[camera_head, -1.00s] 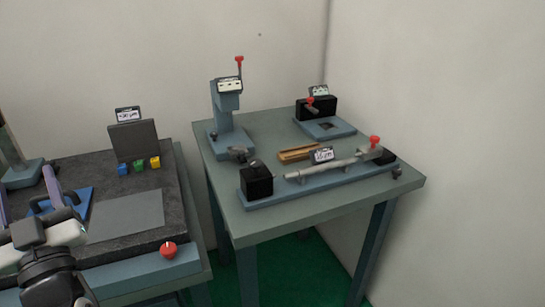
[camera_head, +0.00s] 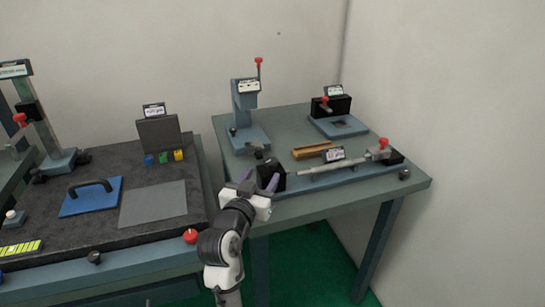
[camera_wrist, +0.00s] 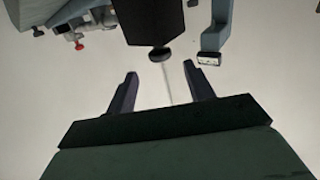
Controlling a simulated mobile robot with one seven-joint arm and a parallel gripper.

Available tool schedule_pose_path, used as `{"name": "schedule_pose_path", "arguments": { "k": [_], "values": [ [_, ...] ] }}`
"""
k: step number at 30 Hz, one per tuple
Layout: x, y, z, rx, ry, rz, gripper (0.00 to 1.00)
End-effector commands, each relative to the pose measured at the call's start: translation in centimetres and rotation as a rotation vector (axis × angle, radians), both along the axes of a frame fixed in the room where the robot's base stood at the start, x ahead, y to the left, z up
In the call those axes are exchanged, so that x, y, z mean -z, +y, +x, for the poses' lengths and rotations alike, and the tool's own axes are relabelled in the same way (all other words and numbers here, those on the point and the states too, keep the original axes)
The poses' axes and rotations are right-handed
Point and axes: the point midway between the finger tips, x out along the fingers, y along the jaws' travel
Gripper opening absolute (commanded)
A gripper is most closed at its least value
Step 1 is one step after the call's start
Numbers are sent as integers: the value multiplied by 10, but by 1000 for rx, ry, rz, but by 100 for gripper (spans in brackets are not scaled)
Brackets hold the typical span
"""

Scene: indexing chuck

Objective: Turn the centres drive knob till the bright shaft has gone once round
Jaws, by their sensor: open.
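The centres stand along the front of the right table, on a long blue base (camera_head: 345,178). A black block (camera_head: 270,180) is at their left end, partly hidden by my gripper. The bright shaft (camera_head: 335,167) runs right from there to a red-topped holder (camera_head: 383,148). In the wrist view a dark round knob (camera_wrist: 158,54) sticks out from the black block (camera_wrist: 153,22). My gripper (camera_head: 260,179) is at the block's left end. Its two fingers are apart and empty, and the knob lies a little beyond the tips (camera_wrist: 161,70), roughly between them in the picture.
A blue column stand (camera_head: 246,115) with a red-topped lever is behind the centres. A wooden block (camera_head: 314,150) and a black-backed fixture (camera_head: 338,125) lie farther right. The left bench holds a grey plate (camera_head: 152,203) and a blue handled plate (camera_head: 90,197).

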Motion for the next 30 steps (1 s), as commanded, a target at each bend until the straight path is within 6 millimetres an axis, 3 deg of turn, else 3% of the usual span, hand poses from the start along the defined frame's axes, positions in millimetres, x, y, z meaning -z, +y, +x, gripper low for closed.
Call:
{"name": "schedule_pose_path", "arguments": {
  "k": [6,12,24,30],
  "values": [
    [-4,-16,43,2,0,0,53],
    [-2,-24,68,1,-1,0,53],
    [0,-27,76,-1,-1,1,53],
    [0,-27,76,-1,-1,0,29]
  ]
}}
